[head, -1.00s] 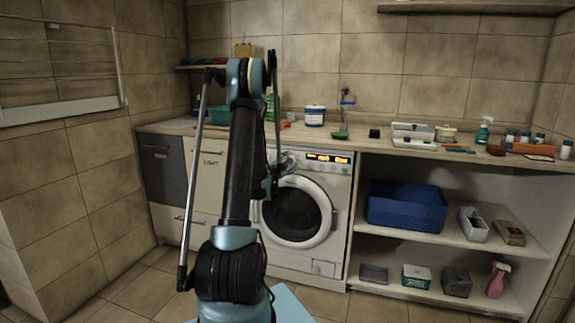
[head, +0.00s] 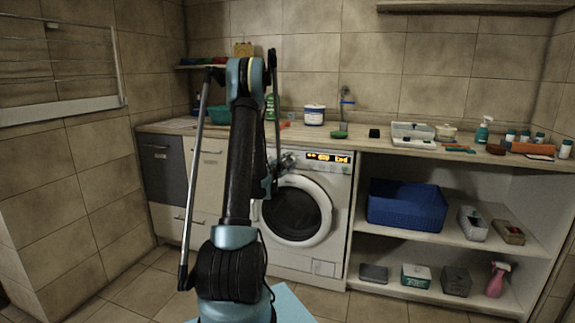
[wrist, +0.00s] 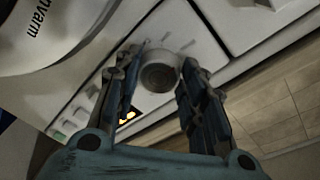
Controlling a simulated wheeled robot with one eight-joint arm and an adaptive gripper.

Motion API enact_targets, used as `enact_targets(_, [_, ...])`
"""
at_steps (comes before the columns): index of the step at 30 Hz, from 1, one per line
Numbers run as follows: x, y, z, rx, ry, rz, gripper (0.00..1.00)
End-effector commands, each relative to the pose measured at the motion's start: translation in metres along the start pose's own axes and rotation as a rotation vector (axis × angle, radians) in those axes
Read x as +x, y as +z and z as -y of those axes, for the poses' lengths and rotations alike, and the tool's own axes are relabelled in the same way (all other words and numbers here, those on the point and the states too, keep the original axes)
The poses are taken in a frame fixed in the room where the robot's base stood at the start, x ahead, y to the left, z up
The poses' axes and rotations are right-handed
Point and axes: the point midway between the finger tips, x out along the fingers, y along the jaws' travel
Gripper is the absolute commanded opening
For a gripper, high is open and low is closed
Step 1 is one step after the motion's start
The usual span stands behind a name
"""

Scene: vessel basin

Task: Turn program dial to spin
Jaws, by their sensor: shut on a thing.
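The washing machine (head: 282,258) stands under the worktop, with a round door (head: 296,213) and a lit orange display (head: 327,157). Its round grey program dial (wrist: 159,72) shows in the wrist view on the white front panel, between my fingers. My gripper (wrist: 157,82) is shut on the dial, one finger on each side. In the head view my gripper (head: 285,162) is at the panel left of the display, and my arm and gripper hide the dial. The dial's pointer and setting cannot be read.
The worktop (head: 372,145) above the machine holds a white tub (head: 314,115), a green brush (head: 339,131) and a tray. A blue basket (head: 407,206) sits on the shelf at right. In the wrist view the display (wrist: 127,116) lies below the dial.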

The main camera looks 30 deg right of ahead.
Motion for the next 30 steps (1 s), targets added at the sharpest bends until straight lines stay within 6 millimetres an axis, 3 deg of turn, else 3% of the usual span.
enact_targets(14, [-0.0014, -0.0008, -0.0009, 0.071, 0.008, 0.003, 0.14])
enact_targets(30, [-0.0006, -0.0037, -0.0019, 0.487, 0.051, 0.028, 0.14])
